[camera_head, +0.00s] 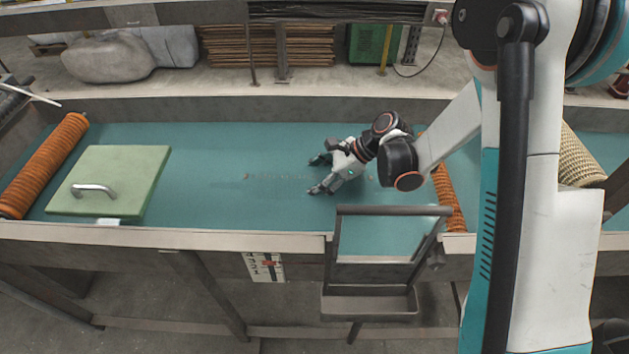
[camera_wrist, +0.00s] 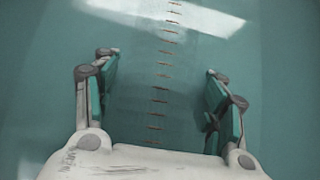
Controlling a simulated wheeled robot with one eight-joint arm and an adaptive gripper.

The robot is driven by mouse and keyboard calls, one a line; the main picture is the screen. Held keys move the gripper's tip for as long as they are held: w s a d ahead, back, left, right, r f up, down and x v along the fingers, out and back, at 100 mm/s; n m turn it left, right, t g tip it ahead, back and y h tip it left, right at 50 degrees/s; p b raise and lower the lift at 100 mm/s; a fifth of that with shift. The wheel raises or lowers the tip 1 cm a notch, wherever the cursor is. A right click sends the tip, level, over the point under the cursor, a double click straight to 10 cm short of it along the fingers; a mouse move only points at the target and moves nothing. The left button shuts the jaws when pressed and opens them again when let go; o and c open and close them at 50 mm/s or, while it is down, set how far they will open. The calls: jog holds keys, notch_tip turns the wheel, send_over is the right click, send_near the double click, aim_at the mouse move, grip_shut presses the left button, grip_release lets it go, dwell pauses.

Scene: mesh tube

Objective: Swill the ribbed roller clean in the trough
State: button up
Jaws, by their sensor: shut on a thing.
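My gripper (camera_head: 328,173) is over the middle of the teal belt, its fingers wide apart. In the wrist view, my gripper (camera_wrist: 162,90) has its two fingers apart, and I see only teal surface with a row of short marks between them. An orange ribbed roller (camera_head: 45,160) lies across the belt's left end. Another orange ribbed roller (camera_head: 449,200) shows to the right of my gripper, partly hidden by my arm. A small grey trough (camera_head: 370,303) hangs at the front, below a metal frame. Neither roller touches the gripper.
A light green board (camera_head: 115,175) with a metal handle lies at the belt's left. The belt (camera_head: 210,205) is clear between board and gripper. A beige woven cylinder (camera_head: 581,158) is at the right, behind my arm. Low walls edge the belt. Stacked brown sheets (camera_head: 265,45) lie behind.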

jog(key=shift+s, duration=1.9)
jog(key=shift+w, duration=2)
jog(key=shift+s, duration=0.1)
jog(key=shift+s, duration=1.9)
jog(key=shift+w, duration=0.2)
jog(key=shift+w, duration=1.85)
jog(key=shift+s, duration=2.05)
